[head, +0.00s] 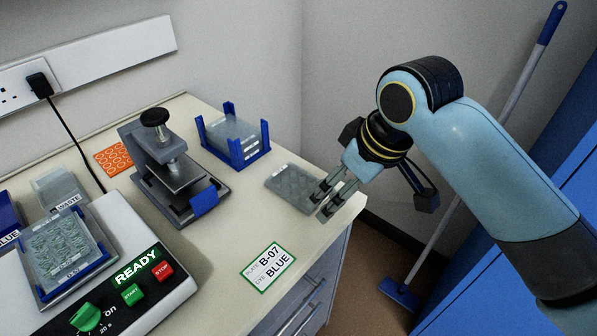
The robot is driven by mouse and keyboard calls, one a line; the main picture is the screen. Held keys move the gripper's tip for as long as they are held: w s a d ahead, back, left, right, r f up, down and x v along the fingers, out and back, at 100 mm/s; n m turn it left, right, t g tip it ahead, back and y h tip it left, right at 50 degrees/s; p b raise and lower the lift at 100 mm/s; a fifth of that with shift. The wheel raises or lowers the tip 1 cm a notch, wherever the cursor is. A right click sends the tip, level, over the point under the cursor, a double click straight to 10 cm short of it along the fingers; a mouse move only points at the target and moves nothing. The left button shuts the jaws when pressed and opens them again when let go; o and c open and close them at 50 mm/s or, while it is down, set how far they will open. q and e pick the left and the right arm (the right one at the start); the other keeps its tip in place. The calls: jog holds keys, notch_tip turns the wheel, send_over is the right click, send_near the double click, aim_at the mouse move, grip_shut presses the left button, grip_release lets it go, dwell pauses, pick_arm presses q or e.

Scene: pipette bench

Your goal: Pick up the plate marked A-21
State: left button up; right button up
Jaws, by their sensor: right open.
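No A-21 marking can be read in the head view. A clear grey well plate (290,184) lies flat on the bench near its right corner. Another clear plate (236,134) sits in a blue-cornered holder (237,157) behind it. My right gripper (322,204) is open, its fingers pointing down-left at the right end of the loose plate and partly covering it. Whether the fingers touch the plate cannot be told. My left gripper is out of view.
A card (269,267) reads plate B-07, dye BLUE. A black-knobbed press (172,175) stands mid-bench. A white machine (150,300) reads READY, with a filled plate (66,250) on top. A waste box (58,188) stands behind. A broom (440,235) leans at right.

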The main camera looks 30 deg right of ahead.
send_near(299, 185)
jog(key=shift+w+d+f+n+y, duration=0.1)
jog(key=shift+w+f+n+y, duration=0.1)
jog(key=shift+f, duration=0.4)
jog(key=shift+w+d+f+n+y, duration=0.1)
jog(key=shift+f+n+y, duration=0.1)
jog(key=shift+f, duration=0.45)
jog(key=x, duration=0.5)
jog(key=shift+w+f, duration=0.25)
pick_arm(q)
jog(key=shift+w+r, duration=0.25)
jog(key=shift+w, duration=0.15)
pick_arm(e)
jog(key=shift+c, duration=0.4)
jog(key=c, duration=1.1)
jog(key=shift+o, duration=0.2)
jog(key=shift+r, duration=0.1)
